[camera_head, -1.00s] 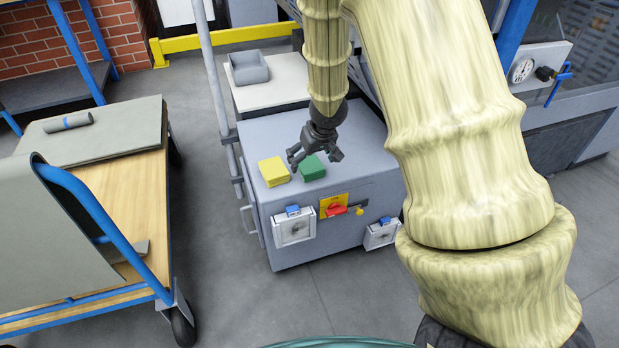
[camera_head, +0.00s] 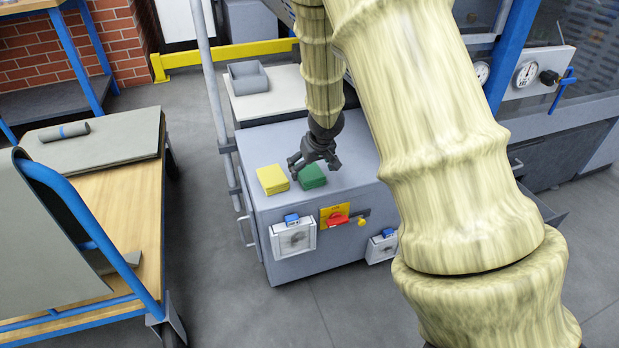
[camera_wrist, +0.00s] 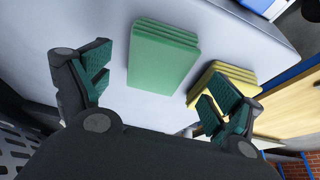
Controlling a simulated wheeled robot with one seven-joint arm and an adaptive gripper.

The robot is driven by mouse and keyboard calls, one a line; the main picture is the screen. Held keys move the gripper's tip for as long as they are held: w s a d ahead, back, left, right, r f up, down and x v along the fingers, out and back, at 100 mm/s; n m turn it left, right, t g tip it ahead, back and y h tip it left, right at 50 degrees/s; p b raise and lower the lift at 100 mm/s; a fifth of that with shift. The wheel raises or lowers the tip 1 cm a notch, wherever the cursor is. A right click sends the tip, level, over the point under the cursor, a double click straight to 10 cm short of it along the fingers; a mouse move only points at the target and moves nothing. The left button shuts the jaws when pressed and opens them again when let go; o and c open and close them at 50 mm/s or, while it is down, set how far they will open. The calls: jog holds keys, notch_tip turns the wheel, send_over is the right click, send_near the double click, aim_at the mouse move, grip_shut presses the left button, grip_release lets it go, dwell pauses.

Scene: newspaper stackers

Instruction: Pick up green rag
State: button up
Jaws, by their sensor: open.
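The green rag (camera_head: 312,176) is a folded stack lying flat on top of the grey cabinet (camera_head: 365,172). In the wrist view the green rag (camera_wrist: 163,57) lies beyond and between my spread fingers, and nothing is held. My gripper (camera_head: 312,166) is open just above the far side of the green rag in the head view. In the wrist view my gripper (camera_wrist: 155,90) shows both fingers apart, the right one overlapping part of the yellow rag (camera_wrist: 222,80).
The yellow rag (camera_head: 272,179) lies just left of the green one. Switch boxes (camera_head: 293,236) and a red switch (camera_head: 337,219) are on the cabinet's front. A vertical post (camera_head: 212,80) stands at its left. A cart (camera_head: 130,190) with grey sheets stands farther left.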

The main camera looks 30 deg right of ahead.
aim_at(310, 171)
jog(key=shift+d+b+x, duration=0.2)
jog(key=shift+b+x, duration=0.8)
jog(key=shift+x, duration=0.9)
jog(key=shift+w, duration=0.1)
jog(key=shift+r, duration=0.1)
jog(key=shift+c, duration=0.2)
jog(key=c, duration=1.1)
